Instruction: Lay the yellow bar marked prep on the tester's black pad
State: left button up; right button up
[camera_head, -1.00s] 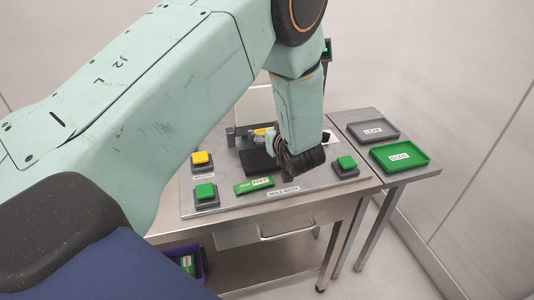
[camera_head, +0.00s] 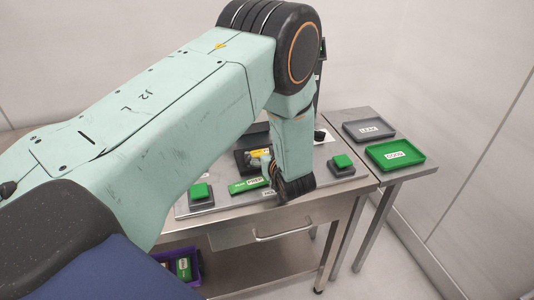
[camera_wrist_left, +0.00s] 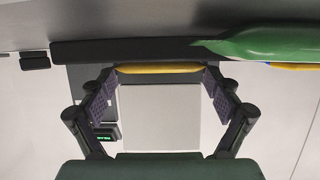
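The yellow bar (camera_head: 261,153) shows partly beside my left wrist in the head view; no marking on it is readable. In the left wrist view the yellow bar (camera_wrist_left: 160,68) runs across between my left fingertips (camera_wrist_left: 161,75), which sit at its two ends. The black pad (camera_wrist_left: 120,48) lies right along the bar's lower side, as this view is upside down; I cannot tell whether they touch. In the head view the black pad (camera_head: 243,163) is partly hidden by my left arm. My left gripper (camera_head: 263,160) is shut on the bar. My right gripper is out of view.
A green button (camera_head: 200,192) stands left and another green button (camera_head: 342,161) right of the pad. A green PREP strip (camera_head: 249,185) lies in front. Right are a grey tray (camera_head: 369,130) and a green tray (camera_head: 395,155). A purple bin (camera_head: 164,258) sits below.

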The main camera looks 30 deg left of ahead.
pick_arm(q)
jog(key=shift+o, duration=0.8)
jog(key=shift+r, duration=0.1)
jog(key=shift+d, duration=0.1)
jog(key=shift+r, duration=0.1)
jog(key=shift+s+d+r+p, duration=0.15)
jog(key=shift+p, duration=0.25)
jog(key=p+v, duration=0.7)
jog(key=v, duration=0.3)
jog(key=shift+r, duration=0.2)
jog(key=shift+s+d+r+p, duration=0.1)
jog(key=shift+s+d+p, duration=0.35)
jog(key=shift+d+p, duration=0.05)
